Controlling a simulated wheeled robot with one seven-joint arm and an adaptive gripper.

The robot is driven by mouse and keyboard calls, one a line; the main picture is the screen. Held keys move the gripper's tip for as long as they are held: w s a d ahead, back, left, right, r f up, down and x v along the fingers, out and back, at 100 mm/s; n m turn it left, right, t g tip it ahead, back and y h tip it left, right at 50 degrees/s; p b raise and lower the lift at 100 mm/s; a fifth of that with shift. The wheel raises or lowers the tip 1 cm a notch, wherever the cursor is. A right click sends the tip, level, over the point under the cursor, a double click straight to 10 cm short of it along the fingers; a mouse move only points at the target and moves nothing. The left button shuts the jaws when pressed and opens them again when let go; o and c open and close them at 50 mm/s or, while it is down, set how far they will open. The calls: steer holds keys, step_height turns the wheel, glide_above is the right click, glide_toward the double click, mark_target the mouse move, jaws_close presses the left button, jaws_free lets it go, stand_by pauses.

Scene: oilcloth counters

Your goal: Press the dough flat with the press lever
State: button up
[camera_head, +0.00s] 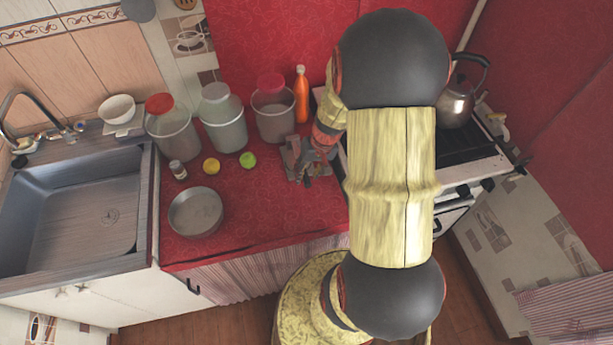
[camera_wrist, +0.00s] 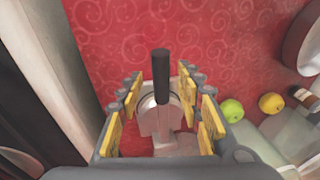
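The press (camera_wrist: 147,118) is a pale metal device on the red counter, seen from above in the wrist view. Its lever (camera_wrist: 161,75) has a black handle that points up between my fingers. My gripper (camera_wrist: 164,92) is open, with yellow finger pads on both sides of the lever and a visible gap on each side. In the head view my gripper (camera_head: 308,160) is low over the right end of the counter, by the stove, and hides most of the press. I see no dough; the press or my gripper may hide it.
A green fruit (camera_head: 248,159), a yellow fruit (camera_head: 211,166), a small bottle (camera_head: 178,170) and a metal pan (camera_head: 196,212) lie left of my gripper. Several canisters and an orange bottle (camera_head: 301,95) stand behind. The stove (camera_head: 465,150) with a kettle (camera_head: 455,105) is on the right.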

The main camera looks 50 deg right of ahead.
steer(key=v, duration=0.9)
steer(key=shift+s+r, duration=0.15)
steer(key=shift+r, duration=0.2)
steer(key=shift+c, duration=0.2)
